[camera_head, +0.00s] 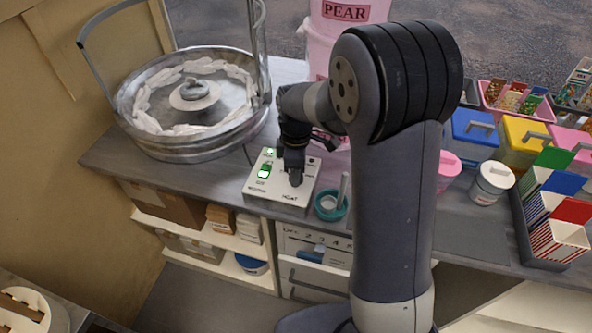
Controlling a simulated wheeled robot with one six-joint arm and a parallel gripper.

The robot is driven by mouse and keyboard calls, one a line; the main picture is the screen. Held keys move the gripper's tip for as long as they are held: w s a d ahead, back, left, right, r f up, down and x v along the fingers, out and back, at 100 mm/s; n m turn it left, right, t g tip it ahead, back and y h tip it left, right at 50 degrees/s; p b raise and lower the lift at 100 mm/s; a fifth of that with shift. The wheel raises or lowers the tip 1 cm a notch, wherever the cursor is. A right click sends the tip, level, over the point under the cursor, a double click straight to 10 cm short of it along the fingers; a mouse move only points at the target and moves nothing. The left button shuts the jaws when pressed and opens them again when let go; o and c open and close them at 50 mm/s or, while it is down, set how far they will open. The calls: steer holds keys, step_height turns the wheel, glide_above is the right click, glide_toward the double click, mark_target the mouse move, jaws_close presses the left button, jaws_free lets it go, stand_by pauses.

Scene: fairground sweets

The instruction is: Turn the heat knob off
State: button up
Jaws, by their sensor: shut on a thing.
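A pale control box (265,193) sits on the counter, with a dark HEAT label near its front edge. A green lit switch (264,171) and a small green light (269,152) show on its left side. My gripper (294,178) reaches down onto the right part of the panel, just above the HEAT label. It is shut on the heat knob, which is mostly hidden behind the dark fingers. The knob's pointer direction cannot be made out.
A round metal floss machine (175,150) with a ring of white floss stands to the left. A teal cup (331,206) with a utensil is close to the box's right. A pink bucket labelled PEAR (345,12) stands behind. Lidded tubs and paper cones fill the right.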

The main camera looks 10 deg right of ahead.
steer(key=o, duration=1)
steer(key=shift+c, duration=0.2)
step_height(320, 180, up, 11)
steer(key=shift+w, duration=0.25)
steer(key=shift+f, duration=0.1)
steer(key=f, duration=1)
steer(key=shift+s+f, duration=0.3)
steer(key=shift+f+m, duration=0.1)
steer(key=shift+m, duration=0.2)
